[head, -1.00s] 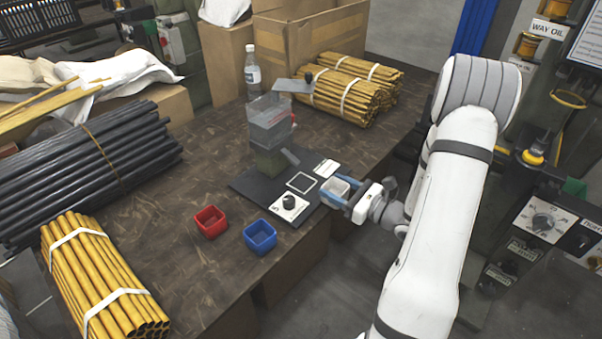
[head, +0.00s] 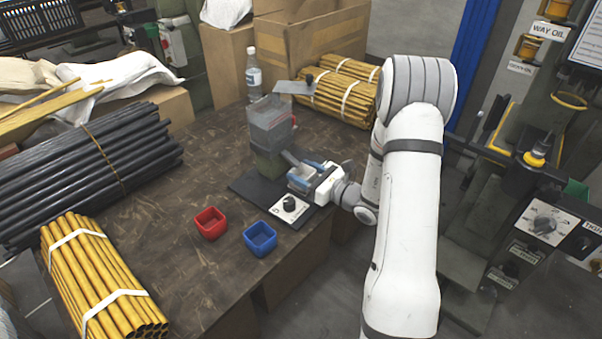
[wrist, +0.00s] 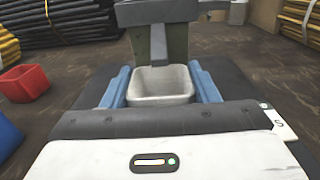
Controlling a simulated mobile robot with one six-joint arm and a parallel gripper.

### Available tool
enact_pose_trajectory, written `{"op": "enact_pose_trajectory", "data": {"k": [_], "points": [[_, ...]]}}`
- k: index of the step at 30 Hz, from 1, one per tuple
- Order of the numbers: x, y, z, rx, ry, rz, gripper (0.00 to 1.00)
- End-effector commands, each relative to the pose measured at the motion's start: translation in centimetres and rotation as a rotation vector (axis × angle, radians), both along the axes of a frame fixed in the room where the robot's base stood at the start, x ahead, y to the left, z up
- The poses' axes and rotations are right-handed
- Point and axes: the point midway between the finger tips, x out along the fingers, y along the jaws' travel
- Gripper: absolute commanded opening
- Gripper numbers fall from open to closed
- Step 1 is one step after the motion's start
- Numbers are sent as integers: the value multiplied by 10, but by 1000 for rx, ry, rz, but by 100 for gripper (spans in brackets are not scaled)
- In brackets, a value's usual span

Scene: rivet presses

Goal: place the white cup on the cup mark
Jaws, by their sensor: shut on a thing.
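My gripper (head: 312,176) is shut on the white cup (wrist: 160,86), with a blue finger on each side of it in the wrist view. The cup is upright and looks empty. In the head view the gripper hides most of the cup. It is at the dispenser's black base plate (head: 255,187), just in front of the green dispenser body (head: 268,165) and under its spout (head: 290,158). The cup mark is hidden beneath the cup and gripper. I cannot tell whether the cup touches the plate.
A clear hopper (head: 270,122) tops the dispenser. A bottle (head: 253,75) and bundled yellow rods (head: 340,92) stand behind.

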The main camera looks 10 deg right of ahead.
Motion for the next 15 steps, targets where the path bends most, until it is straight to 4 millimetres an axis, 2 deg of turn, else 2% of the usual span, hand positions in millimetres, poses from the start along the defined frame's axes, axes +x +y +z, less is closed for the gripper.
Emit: {"op": "enact_pose_trajectory", "data": {"k": [4, 5, 12, 15], "points": [[0, 0, -5, 0, 0, 0, 32], [0, 0, -4, -1, -1, 0, 56], [0, -1, -3, -1, -1, -1, 75], [0, -1, -3, -1, -1, -1, 76]]}}
